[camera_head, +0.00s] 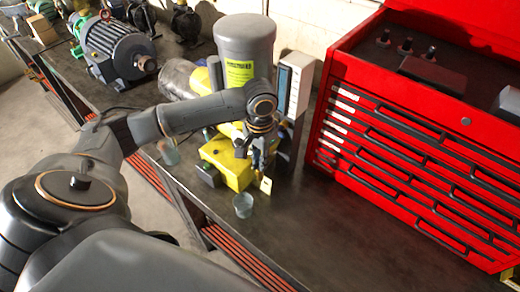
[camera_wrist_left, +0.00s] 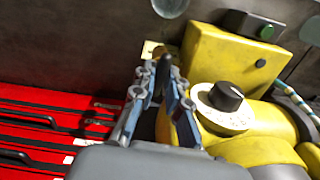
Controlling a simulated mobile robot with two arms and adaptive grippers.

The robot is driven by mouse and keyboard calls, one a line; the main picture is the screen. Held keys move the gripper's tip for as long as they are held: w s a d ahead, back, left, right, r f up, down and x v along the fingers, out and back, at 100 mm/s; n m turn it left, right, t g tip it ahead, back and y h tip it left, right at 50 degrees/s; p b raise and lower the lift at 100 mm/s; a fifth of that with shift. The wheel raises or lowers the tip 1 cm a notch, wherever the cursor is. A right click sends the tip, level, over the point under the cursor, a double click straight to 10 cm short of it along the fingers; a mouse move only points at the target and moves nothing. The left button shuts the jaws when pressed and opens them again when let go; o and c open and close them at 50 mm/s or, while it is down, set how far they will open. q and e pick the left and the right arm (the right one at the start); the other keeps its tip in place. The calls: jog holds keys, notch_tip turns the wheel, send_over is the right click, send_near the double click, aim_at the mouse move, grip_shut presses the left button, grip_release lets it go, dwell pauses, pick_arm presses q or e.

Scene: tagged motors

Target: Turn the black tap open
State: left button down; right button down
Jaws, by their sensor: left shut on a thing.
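The yellow machine (camera_head: 228,165) stands on the dark bench, and my left gripper (camera_head: 262,158) is at its right side. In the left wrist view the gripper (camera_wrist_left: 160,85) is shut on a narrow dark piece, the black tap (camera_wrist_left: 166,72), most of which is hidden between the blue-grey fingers. A black knob on a white dial (camera_wrist_left: 227,97) sits on the yellow body (camera_wrist_left: 214,58), just right of the fingers and apart from them. In the head view the tap is hidden by the gripper. My right gripper is not in view.
A small clear cup (camera_head: 243,205) stands on the bench in front of the machine; another (camera_head: 169,152) is left of it. The red tool chest (camera_head: 400,135) is to the right. Motors (camera_head: 118,48) stand at the back left. The front right bench (camera_head: 340,235) is clear.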

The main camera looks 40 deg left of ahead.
pick_arm(q)
jog(key=c, duration=1.4)
grip_release()
jog(key=shift+o, duration=0.2)
jog(key=shift+r, duration=0.15)
notch_tip(320, 180, up, 12)
jog(key=shift+f, duration=0.2)
